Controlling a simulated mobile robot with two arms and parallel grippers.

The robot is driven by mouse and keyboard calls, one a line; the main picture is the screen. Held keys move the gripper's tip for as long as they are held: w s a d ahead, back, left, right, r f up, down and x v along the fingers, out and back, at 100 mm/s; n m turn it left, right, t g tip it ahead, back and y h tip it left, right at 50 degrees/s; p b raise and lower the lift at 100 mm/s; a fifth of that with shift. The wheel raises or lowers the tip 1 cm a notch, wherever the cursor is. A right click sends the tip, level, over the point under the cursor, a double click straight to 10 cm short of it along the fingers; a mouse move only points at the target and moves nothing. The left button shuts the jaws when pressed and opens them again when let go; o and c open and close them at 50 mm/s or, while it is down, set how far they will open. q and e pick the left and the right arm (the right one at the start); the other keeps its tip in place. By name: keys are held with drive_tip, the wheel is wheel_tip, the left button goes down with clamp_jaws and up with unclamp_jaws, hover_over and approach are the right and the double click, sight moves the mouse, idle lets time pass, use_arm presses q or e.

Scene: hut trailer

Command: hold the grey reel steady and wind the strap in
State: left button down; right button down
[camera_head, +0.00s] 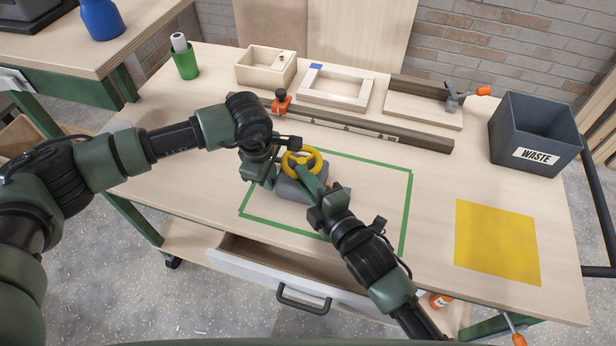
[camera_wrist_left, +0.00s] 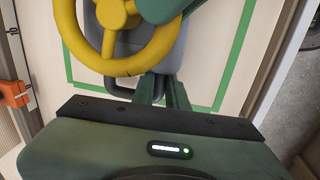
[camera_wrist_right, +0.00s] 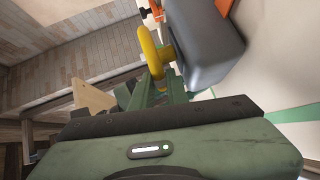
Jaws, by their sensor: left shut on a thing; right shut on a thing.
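The grey reel (camera_head: 289,188) sits inside the green-taped outline on the bench, with a yellow handwheel (camera_head: 316,158) on top. In the left wrist view the handwheel (camera_wrist_left: 117,65) stands over the grey body (camera_wrist_left: 174,58). My left gripper (camera_head: 270,172) is shut on the reel's dark loop handle (camera_wrist_left: 148,92) at its left side. My right gripper (camera_head: 308,178) is shut on the handwheel rim; the right wrist view shows the rim (camera_wrist_right: 149,50) at its fingertips. A small red-orange bit (camera_head: 336,187) shows at the reel's right side; I cannot tell if it is the strap.
A clamped dark rail (camera_head: 370,128), wooden frame (camera_head: 335,88) and wooden box (camera_head: 265,68) lie behind the reel. A grey waste bin (camera_head: 535,135) stands at right, near a yellow mat (camera_head: 497,242). A drawer (camera_head: 270,282) is partly open in front.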

drive_tip(key=shift+a+m+t+h, duration=0.2)
drive_tip(key=shift+m+t+h, duration=0.2)
drive_tip(key=shift+m+h, duration=0.15)
drive_tip(key=shift+d+f, duration=0.1)
drive_tip(key=c, duration=1.7)
unclamp_jaws()
drive_tip(key=v, duration=1.2)
